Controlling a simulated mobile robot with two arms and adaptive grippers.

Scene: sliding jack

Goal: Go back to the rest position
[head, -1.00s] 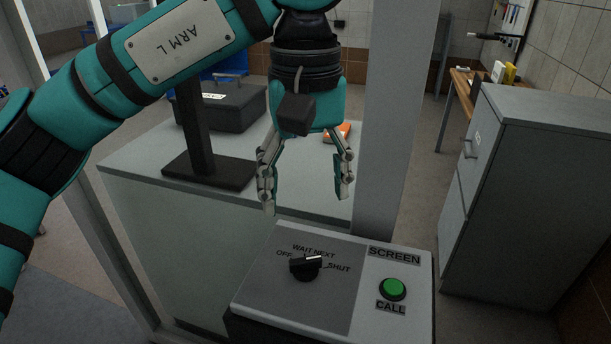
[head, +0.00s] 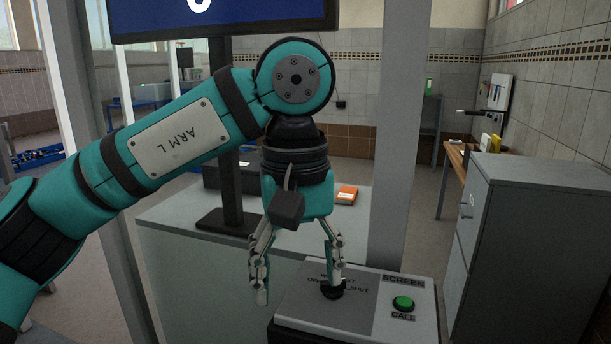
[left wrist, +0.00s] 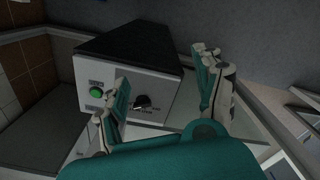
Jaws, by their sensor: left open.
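My left gripper (head: 298,285) hangs fingers down in the head view, open and empty. Its fingers are spread in front of the left part of the control panel (head: 383,328). The right finger overlaps the black rotary knob (head: 332,290) in the picture and hides part of the labels around it. In the left wrist view the two fingers (left wrist: 165,95) are wide apart with nothing between them but the panel beyond. The knob (left wrist: 141,102) shows there beside the left finger, and I see no clear contact. The green call button (head: 403,303) is on the panel's right. My right gripper is not in view.
A grey counter (head: 180,215) stands behind the panel, with a screen (head: 225,20) on a post, a dark box and an orange item (head: 346,195). A grey post (head: 396,150) rises behind the panel. A grey cabinet (head: 535,250) stands at the right.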

